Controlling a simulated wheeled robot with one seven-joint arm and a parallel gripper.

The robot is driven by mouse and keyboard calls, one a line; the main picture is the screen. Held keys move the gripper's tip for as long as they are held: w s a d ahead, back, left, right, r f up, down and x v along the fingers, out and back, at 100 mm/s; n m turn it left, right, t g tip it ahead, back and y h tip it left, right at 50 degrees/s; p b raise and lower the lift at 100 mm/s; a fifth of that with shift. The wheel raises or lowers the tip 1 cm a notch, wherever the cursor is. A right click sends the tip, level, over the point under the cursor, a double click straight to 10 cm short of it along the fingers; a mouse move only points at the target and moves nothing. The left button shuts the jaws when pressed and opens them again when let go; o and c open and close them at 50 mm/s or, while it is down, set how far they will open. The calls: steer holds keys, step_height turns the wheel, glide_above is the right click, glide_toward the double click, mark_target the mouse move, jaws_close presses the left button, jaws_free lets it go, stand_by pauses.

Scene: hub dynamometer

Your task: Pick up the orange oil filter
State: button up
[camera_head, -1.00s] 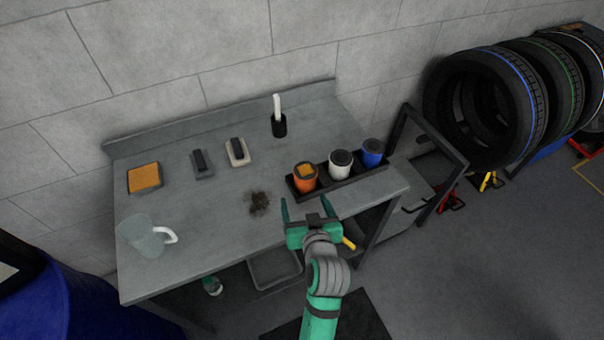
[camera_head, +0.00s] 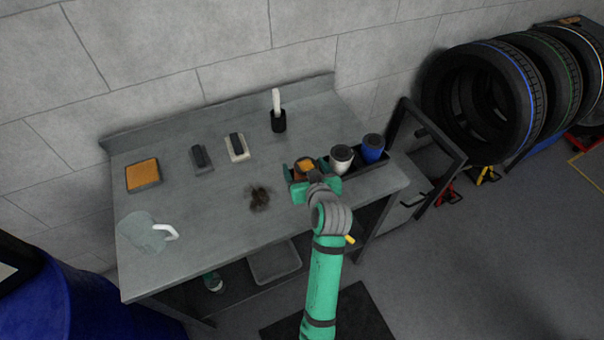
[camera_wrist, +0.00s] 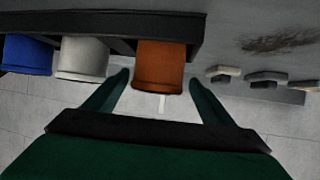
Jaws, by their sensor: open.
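The orange oil filter (camera_head: 304,165) stands in the black tray on the workbench, at the tray's left end, and is partly hidden by my gripper in the head view. It also shows in the wrist view (camera_wrist: 161,66), between and just ahead of the fingertips. My gripper (camera_head: 303,180) is open, with one green finger on each side of the filter. In the wrist view my gripper (camera_wrist: 156,82) has gaps between its fingers and the filter.
A white filter (camera_head: 341,158) and a blue filter (camera_head: 373,148) stand in the same black tray (camera_wrist: 110,22), to the orange one's right in the head view. A clear jug (camera_head: 146,235), an orange-topped block (camera_head: 143,175), two brushes and a dark stain are on the workbench (camera_head: 205,220).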

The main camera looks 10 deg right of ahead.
steer(key=shift+x, duration=1.9)
steer(key=shift+d, duration=0.15)
steer(key=c, duration=1.4)
steer(key=shift+o, duration=0.2)
steer(key=shift+r, duration=0.1)
